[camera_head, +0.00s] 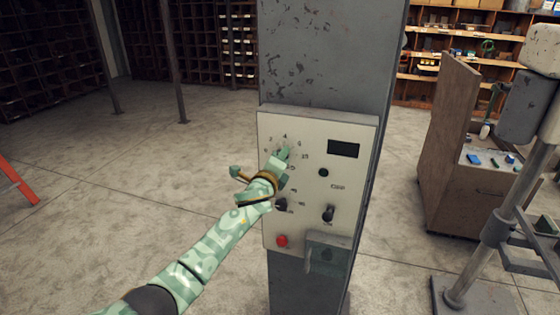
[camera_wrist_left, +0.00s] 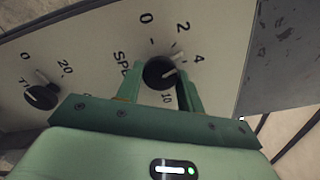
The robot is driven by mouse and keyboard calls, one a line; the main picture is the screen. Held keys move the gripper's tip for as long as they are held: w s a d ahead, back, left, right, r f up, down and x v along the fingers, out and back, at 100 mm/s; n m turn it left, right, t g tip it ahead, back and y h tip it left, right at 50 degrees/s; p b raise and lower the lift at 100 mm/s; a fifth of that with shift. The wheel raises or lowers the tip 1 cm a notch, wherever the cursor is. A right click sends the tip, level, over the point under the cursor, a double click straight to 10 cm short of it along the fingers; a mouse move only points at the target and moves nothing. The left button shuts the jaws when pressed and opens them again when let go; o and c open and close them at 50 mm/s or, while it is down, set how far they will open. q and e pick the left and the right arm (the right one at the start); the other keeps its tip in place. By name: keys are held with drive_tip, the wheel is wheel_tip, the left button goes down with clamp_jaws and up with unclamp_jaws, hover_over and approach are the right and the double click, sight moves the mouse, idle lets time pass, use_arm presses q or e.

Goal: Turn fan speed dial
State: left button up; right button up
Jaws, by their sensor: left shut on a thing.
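The control panel (camera_head: 350,190) is a cream plate on a grey column. The speed dial is a black round knob (camera_wrist_left: 158,74) in the left wrist view, with a scale showing 0, 2, 4 and 10 and a partly hidden label beginning "SP". Its pale pointer mark seems to point toward the 4 side. My left gripper (camera_head: 284,154) is at the panel's upper left in the head view and covers the dial there. In the left wrist view its green fingers (camera_wrist_left: 158,82) stand on both sides of the knob, shut on it. My right gripper is not in view.
A second black dial (camera_wrist_left: 40,97) sits beside the speed dial; in the head view it shows lower down (camera_head: 281,204). The panel also has a dark display (camera_head: 343,149), a black switch (camera_head: 328,213) and a red button (camera_head: 282,240). A wooden cabinet (camera_head: 450,150) stands to the right.

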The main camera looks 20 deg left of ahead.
use_arm(q)
drive_tip(key=shift+n+p, duration=1)
drive_tip(key=shift+n, duration=6)
drive_tip(key=o, duration=1)
drive_tip(key=shift+s, duration=0.1)
drive_tip(key=shift+s+a, duration=0.15)
drive_tip(key=shift+s, duration=3.9)
drive_tip(key=shift+s+a, duration=0.15)
drive_tip(key=shift+s, duration=3.9)
drive_tip(key=shift+n, duration=0.3)
